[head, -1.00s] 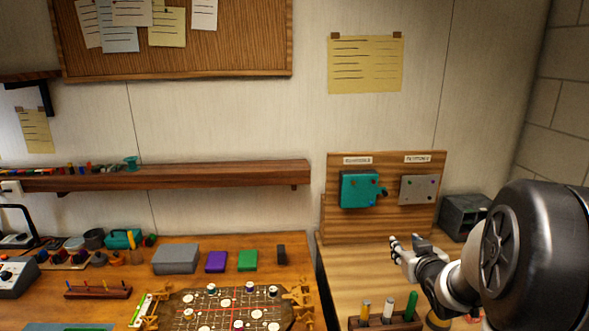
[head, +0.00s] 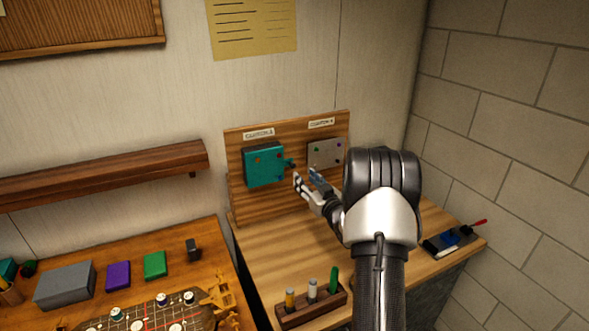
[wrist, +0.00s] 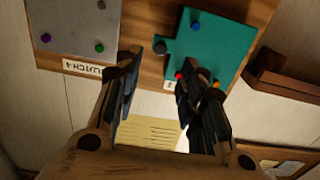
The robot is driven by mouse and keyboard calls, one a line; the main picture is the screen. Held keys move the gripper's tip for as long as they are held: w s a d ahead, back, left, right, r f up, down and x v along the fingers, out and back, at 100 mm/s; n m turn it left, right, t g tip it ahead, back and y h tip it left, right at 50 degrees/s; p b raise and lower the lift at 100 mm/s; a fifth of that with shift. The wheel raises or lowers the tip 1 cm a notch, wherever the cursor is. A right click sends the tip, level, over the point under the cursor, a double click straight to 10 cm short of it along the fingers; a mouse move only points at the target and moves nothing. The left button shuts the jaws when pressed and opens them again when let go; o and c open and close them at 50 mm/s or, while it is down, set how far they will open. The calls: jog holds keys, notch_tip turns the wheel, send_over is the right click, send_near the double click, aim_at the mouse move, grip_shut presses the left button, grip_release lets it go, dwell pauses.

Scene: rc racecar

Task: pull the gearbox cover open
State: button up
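The teal cover (head: 264,165), which looks like the gearbox cover, sits flat on the upright wooden board (head: 240,205). It has coloured studs and a small tab with a dark knob (head: 290,163) on its right edge. In the wrist view the teal cover (wrist: 212,45) appears turned over, with the knob (wrist: 160,46) at its left. My gripper (head: 305,177) is just right of and below the knob in the head view. In the wrist view its two fingers (wrist: 160,75) are apart with nothing between them. One fingertip overlaps the cover's edge; contact cannot be told.
A grey plate (head: 325,153) with coloured studs is on the board's right; its label reads "CLUTCH 4" in part. A wooden rack (head: 311,309) with upright pens stands in front. A blue tool tray (head: 452,240) lies at right, near the brick wall (head: 500,130).

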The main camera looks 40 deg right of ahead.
aim_at(294, 166)
jog(key=x, duration=0.8)
jog(key=shift+w, duration=0.4)
jog(key=shift+c, duration=0.2)
grip_shut()
jog(key=shift+b, duration=0.3)
